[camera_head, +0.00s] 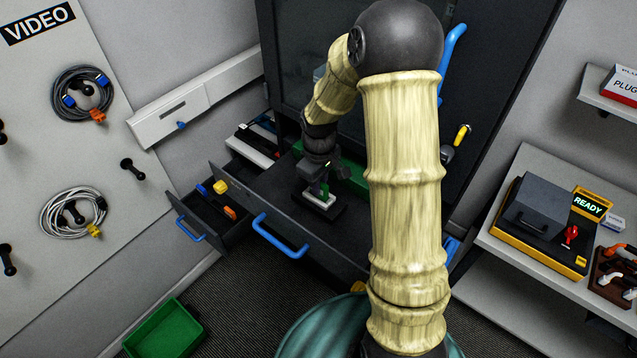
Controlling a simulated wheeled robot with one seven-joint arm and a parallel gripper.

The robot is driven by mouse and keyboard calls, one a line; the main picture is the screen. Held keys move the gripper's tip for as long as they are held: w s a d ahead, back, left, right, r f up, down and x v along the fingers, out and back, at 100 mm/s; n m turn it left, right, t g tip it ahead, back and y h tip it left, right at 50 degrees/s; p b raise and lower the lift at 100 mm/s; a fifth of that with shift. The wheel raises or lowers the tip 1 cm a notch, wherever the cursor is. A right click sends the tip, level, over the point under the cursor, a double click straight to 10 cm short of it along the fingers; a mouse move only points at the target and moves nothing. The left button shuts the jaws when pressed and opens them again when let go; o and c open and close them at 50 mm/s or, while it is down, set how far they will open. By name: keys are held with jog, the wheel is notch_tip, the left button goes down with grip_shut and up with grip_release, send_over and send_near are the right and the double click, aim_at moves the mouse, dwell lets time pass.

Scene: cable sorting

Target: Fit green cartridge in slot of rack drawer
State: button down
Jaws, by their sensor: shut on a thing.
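My gripper (322,184) points down over the open dark rack drawer (262,200). It is shut on the green cartridge (325,194), and only a small part of the cartridge shows between the fingers. Directly below is a slot piece (318,205), pale on top with a dark base, on the drawer floor. The cartridge's lower end is at or just above the pale top; I cannot tell whether it sits inside. My forearm hides the right part of the drawer.
A smaller open drawer (205,213) on the left holds blue, orange and yellow pieces. A green strip (350,178) lies behind the gripper. Blue handles (280,237) stick out in front. A green bin (165,332) stands on the floor. A shelf with a READY box (545,222) is right.

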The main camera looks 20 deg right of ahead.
jog(key=shift+f, duration=0.4)
dwell(0.5)
jog(key=c, duration=1.3)
grip_release()
jog(key=shift+o, duration=0.5)
jog(key=o, duration=0.4)
jog(key=shift+r, duration=0.1)
jog(key=shift+r+p, duration=2.75)
jog(key=shift+r, duration=0.7)
